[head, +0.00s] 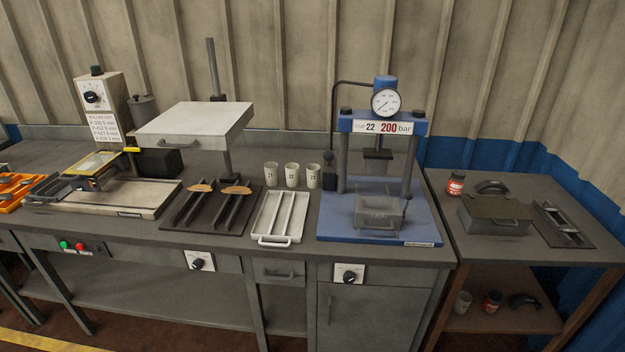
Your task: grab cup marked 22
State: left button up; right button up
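Neither of my grippers is in view.
A white slotted tray (259,238) lies in front of the cups. A blue press (425,214) with a "22 200 bar" sign (383,127) stands to their right. To the left are a dark plate (178,222) with brake shoes and a raised pale platen (190,122).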

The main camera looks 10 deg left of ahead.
aim_at(292, 175)
jog(key=i+z, duration=0.1)
jog(key=z, duration=0.55)
jog(key=i+j+z, duration=0.4)
jog(key=j, duration=0.25)
jog(key=j+z, duration=0.2)
jog(key=j, duration=0.15)
jog(key=i+j, duration=0.1)
jog(key=j, duration=0.2)
jog(key=i+j, duration=0.1)
jog(key=j, duration=0.2)
jog(key=i+j+z, duration=0.1)
jog(key=j, duration=0.2)
